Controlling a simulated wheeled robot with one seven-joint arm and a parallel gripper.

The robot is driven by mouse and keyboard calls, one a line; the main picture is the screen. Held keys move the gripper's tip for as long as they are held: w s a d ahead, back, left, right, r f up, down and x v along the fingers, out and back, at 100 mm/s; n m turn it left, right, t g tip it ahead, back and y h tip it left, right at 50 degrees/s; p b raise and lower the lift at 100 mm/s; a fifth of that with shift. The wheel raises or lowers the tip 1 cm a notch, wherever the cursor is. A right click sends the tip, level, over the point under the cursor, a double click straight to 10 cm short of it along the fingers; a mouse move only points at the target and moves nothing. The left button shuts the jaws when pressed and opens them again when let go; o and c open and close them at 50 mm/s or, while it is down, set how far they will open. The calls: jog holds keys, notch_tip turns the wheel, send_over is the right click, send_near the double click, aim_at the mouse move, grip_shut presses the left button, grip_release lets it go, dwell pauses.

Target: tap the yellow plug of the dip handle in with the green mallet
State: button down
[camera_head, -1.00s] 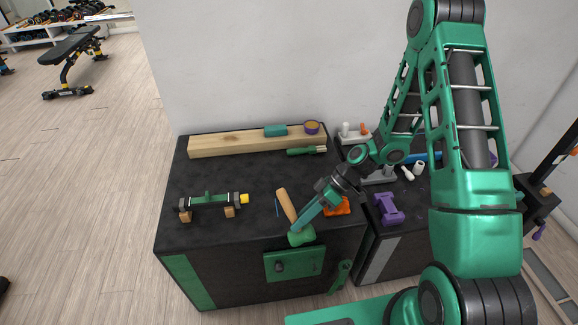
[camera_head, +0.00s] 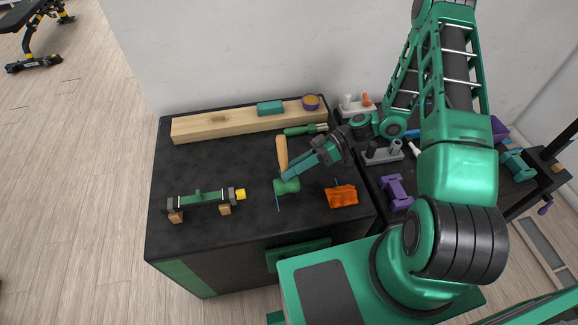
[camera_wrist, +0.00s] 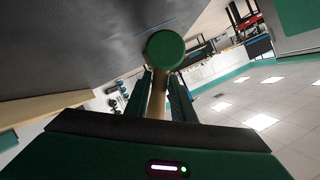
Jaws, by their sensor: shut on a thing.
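The green mallet (camera_head: 287,187) has a green head and a wooden handle (camera_head: 282,152). My gripper (camera_head: 285,174) is shut on the mallet's handle close to the head, above the black bench top. In the wrist view the round green head face (camera_wrist: 165,49) shows between the fingers (camera_wrist: 162,90), and the handle runs back from it. The dip handle (camera_head: 200,200) rests on two small wooden blocks at the left of the bench. Its yellow plug (camera_head: 240,194) sticks out at the right end. The mallet is to the right of the plug, apart from it.
An orange cloth (camera_head: 342,196) is at right. Bench between plug and mallet is clear.

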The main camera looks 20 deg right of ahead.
jog(key=shift+a+r, duration=0.1)
jog(key=shift+a, duration=2.6)
jog(key=shift+a, duration=0.7)
jog(key=shift+d, duration=0.15)
jog(key=a, duration=0.3)
jog(key=shift+w+a, duration=0.1)
jog(key=shift+a, duration=0.2)
jog(key=shift+d, duration=1.15)
jog(key=shift+d, duration=0.1)
jog(key=shift+d, duration=2.4)
